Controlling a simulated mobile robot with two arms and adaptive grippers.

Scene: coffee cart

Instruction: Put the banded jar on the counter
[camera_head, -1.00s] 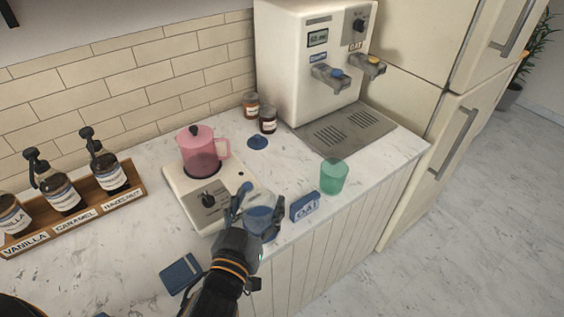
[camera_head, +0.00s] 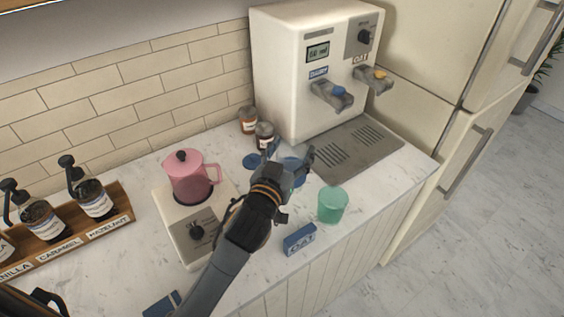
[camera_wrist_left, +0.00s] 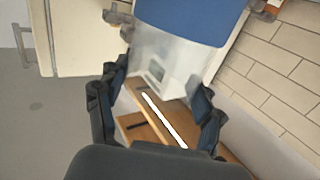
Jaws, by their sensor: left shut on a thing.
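My left gripper (camera_head: 292,158) is shut on a clear vessel with a wide blue band, which I take to be the banded jar (camera_head: 292,173). In the head view the hand and fingers hide most of the jar. It is held above the counter (camera_head: 345,183), in front of the drip tray and left of the green cup. In the left wrist view the jar's blue band (camera_wrist_left: 180,20) fills the top, with clear glass below it between the fingers. My right gripper is not in view.
A green cup (camera_head: 332,206) and a blue OAT box (camera_head: 300,239) stand near the front edge. A blue disc (camera_head: 252,161) and two small jars (camera_head: 265,136) are behind the hand. The pink pitcher (camera_head: 190,178) on its warmer is left; the dispenser (camera_head: 300,75) is behind.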

